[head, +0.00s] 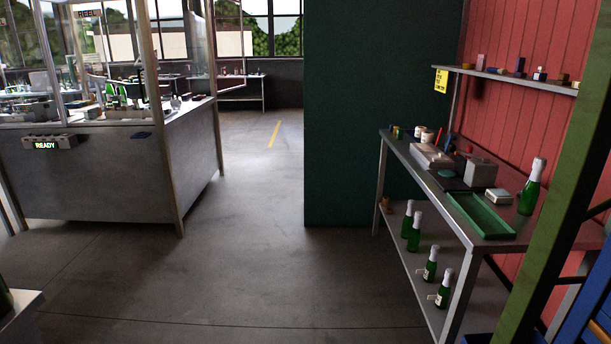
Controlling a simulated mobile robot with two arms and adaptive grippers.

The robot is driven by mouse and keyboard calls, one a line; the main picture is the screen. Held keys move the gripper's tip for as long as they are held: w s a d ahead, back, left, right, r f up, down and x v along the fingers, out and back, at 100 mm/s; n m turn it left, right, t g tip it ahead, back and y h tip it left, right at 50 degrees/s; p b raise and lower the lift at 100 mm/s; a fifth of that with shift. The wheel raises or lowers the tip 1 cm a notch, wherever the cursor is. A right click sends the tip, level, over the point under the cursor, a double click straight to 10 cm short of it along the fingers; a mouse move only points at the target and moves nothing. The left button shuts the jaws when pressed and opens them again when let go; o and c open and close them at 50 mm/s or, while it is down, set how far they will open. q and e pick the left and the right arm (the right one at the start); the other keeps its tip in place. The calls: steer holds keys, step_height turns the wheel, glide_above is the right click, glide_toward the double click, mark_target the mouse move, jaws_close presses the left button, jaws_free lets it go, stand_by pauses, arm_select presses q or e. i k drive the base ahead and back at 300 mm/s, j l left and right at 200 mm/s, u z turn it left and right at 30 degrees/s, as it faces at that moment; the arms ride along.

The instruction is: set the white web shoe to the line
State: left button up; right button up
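I cannot pick out the white web shoe or its line at this distance. A glass-sided machine (120,165) with a grey base stands at the left. It bears a REEL sign (88,14) at the top and a lit READY sign (46,145) on its front. Small white, dark and green parts sit on its deck, too small to tell apart. Neither of my grippers is in view.
A workbench (405,152) at the right holds a green tray (480,216), boxes and a green bottle (531,188); several bottles stand on its lower shelf. A dark green wall (375,80) stands behind it. A green post (560,180) rises at right. The middle floor (235,260) is clear.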

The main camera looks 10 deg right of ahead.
mark_target(441, 157)
steer(key=i+z, duration=0.25)
steer(key=i, duration=0.25)
steer(key=i+j+z, duration=0.3)
steer(key=i, duration=0.15)
steer(key=i+j+z, duration=0.25)
steer(key=i, duration=0.2)
steer(key=i+j+z, duration=0.3)
steer(key=i, duration=0.15)
steer(key=i+j+z, duration=0.65)
steer(key=j, duration=0.25)
steer(key=k+l, duration=0.05)
